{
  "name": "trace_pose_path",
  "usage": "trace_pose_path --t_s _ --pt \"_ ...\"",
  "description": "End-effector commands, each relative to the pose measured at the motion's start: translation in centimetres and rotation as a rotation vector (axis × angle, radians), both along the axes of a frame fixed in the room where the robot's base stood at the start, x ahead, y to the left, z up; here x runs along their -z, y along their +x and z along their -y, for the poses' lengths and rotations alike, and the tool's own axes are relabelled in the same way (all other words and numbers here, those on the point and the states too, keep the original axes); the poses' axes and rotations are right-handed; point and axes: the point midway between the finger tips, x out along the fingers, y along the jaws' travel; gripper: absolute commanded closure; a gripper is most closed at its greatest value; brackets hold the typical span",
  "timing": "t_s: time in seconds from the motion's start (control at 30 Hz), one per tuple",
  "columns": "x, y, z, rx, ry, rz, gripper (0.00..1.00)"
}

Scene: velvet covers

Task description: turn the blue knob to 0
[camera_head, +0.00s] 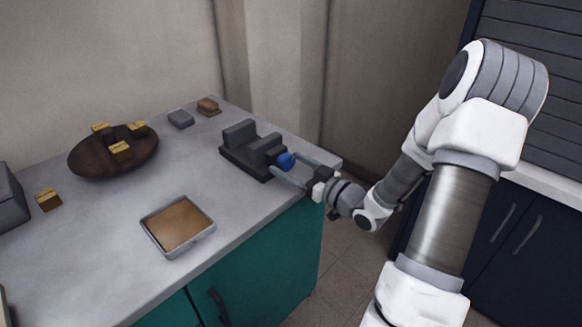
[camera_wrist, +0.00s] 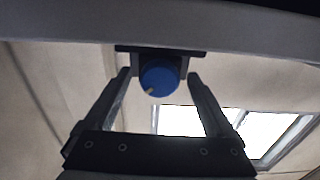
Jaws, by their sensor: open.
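The blue knob (camera_head: 286,160) sits on the right-hand face of a dark grey stepped device (camera_head: 246,160) near the right end of the counter. In the wrist view the round knob (camera_wrist: 159,78) shows face on, with a small yellowish mark low and left of its centre. My gripper (camera_head: 289,167) reaches in from the right at the knob. In the wrist view its two fingers (camera_wrist: 160,76) stand apart, one on each side of the knob, with a gap visible on both sides. Any scale numbers around the knob are not visible.
The grey counter (camera_head: 120,225) holds a brown bowl (camera_head: 90,163) with several yellowish blocks, a square tray (camera_head: 178,225), a grey block (camera_head: 181,119) and a brown block (camera_head: 208,106). A dark box (camera_head: 8,197) stands at the left edge. The counter between tray and device is clear.

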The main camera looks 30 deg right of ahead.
Motion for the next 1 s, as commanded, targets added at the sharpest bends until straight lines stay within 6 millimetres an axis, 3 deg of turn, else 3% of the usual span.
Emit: trace_pose_path --t_s 0.27,0.73,1.0 --pt "0.00 0.12 -0.02 0.000 0.000 0.000 0.13" --pt "0.01 0.09 -0.02 0.000 0.000 -0.001 0.96" --pt "0.15 0.09 -0.05 -0.001 -0.029 0.010 0.96"
